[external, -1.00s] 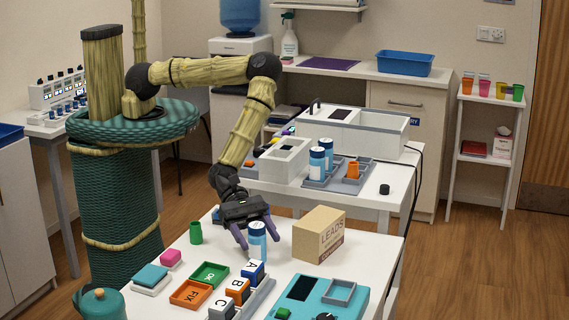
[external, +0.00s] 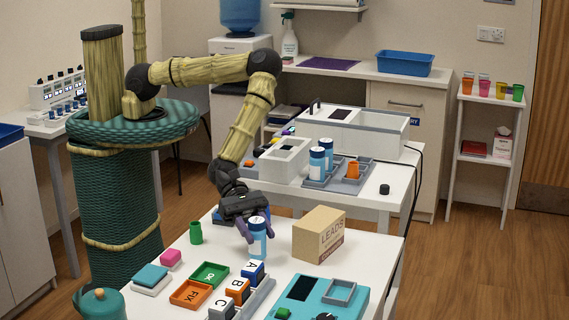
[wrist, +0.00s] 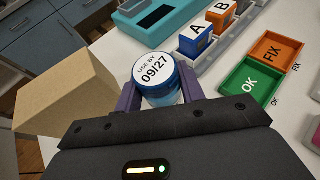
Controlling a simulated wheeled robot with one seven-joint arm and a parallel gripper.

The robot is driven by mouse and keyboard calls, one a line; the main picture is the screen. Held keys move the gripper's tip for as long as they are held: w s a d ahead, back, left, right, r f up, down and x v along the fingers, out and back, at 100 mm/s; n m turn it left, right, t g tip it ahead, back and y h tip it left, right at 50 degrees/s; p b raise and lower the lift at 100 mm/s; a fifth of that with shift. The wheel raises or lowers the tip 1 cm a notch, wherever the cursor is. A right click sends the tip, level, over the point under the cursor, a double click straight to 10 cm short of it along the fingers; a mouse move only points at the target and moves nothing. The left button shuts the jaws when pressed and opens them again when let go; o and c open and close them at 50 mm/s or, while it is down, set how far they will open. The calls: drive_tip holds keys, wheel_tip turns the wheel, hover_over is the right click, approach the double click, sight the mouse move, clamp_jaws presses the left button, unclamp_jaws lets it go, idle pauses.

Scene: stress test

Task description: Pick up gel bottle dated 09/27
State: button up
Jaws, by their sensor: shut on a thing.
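The gel bottle (external: 257,247), blue with a white band, stands upright on the white front table. In the wrist view its round white lid label (wrist: 154,69) reads "USE BY 09/27". My gripper (external: 250,229) is over the bottle from above; in the wrist view my gripper (wrist: 160,90) has its purple fingers on either side of the bottle, shut on it. The bottle's lower part is hidden in the wrist view. I cannot tell whether its base is still touching the table.
A cardboard "LEADS" box (external: 318,235) stands close to the right of the bottle. Lettered blocks (external: 238,290), a green OK tray (external: 209,274) and an orange FIX tray (external: 190,294) lie in front. A green cup (external: 196,233) stands left. Two similar bottles (external: 317,163) stand on the rear table.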

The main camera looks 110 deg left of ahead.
wheel_tip(320, 180, up, 9)
drive_tip(key=shift+f+b, duration=0.15)
drive_tip(key=shift+b, duration=0.35)
